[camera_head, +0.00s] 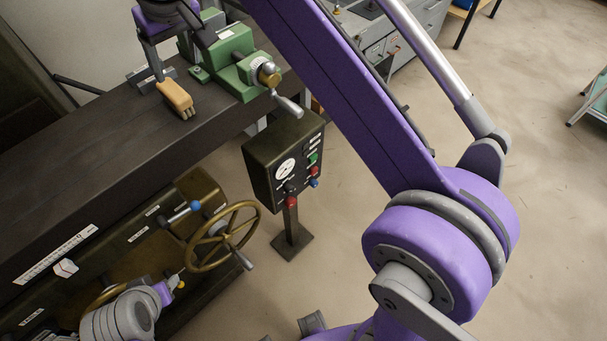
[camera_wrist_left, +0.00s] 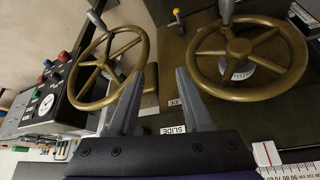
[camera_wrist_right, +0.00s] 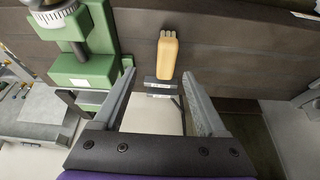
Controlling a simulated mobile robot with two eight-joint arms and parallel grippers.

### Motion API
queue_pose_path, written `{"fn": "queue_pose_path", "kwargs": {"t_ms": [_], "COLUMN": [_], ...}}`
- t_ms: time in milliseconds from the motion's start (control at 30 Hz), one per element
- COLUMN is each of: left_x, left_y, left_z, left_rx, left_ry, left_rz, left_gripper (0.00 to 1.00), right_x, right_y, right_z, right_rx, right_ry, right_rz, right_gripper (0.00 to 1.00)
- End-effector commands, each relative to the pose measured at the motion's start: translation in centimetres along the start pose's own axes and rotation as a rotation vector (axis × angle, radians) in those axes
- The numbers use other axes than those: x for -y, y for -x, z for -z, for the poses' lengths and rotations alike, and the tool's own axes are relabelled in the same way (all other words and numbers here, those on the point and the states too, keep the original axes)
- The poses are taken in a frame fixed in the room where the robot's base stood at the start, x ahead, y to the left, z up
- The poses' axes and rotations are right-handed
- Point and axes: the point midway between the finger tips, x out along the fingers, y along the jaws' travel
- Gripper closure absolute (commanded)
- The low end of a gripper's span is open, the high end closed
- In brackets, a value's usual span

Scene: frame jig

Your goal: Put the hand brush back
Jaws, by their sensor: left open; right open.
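The hand brush (camera_head: 176,96), with a tan body, lies on the dark machine top at the upper left in the head view. In the right wrist view the brush (camera_wrist_right: 167,55) lies just beyond my fingertips, its pronged end pointing away. My right gripper (camera_wrist_right: 158,76) is open and empty, its fingers spread wider than the brush. A small grey piece (camera_wrist_right: 159,86) shows between the fingertips, near the brush's closer end. My left gripper (camera_wrist_left: 159,72) is open and empty, in front of two brass handwheels. In the head view it is at the lower left, its fingers hard to make out.
A green vise-like fixture (camera_head: 231,62) with a crank stands beside the brush. A brass handwheel (camera_head: 222,237) and lever project from the machine front. A control box (camera_head: 284,160) stands on a post. Open floor (camera_head: 545,150) lies to the right.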

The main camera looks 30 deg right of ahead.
Motion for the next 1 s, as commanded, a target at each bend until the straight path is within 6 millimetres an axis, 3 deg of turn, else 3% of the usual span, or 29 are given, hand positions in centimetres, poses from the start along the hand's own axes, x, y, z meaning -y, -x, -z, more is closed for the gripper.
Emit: {"fn": "queue_pose_path", "kwargs": {"t_ms": [167,300,500,600,733,1000], "left_x": [0.0,0.0,0.0,0.0,0.0,0.0], "left_y": [0.0,0.0,0.0,0.0,0.0,0.0], "left_z": [0.0,0.0,0.0,0.0,0.0,0.0], "left_rx": [0.000,0.000,0.000,0.000,0.000,0.000], "left_ry": [0.000,0.000,0.000,0.000,0.000,0.000], "left_rz": [0.000,0.000,0.000,0.000,0.000,0.000], "left_gripper": [0.50,0.50,0.50,0.50,0.50,0.50], "right_x": [-3.9,-6.1,-7.5,-7.6,-7.5,-7.5], "right_y": [-3.8,-8.0,-14.5,-16.7,-18.2,-18.4], "right_z": [-7.5,-16.0,-29.1,-33.5,-36.3,-36.7], "right_rx": [-0.021,-0.041,-0.068,-0.076,-0.081,-0.082], "right_ry": [-0.078,-0.142,-0.221,-0.244,-0.258,-0.260], "right_rz": [-0.035,-0.065,-0.104,-0.116,-0.124,-0.125], "right_gripper": [0.26,0.26,0.26,0.26,0.26,0.26]}}
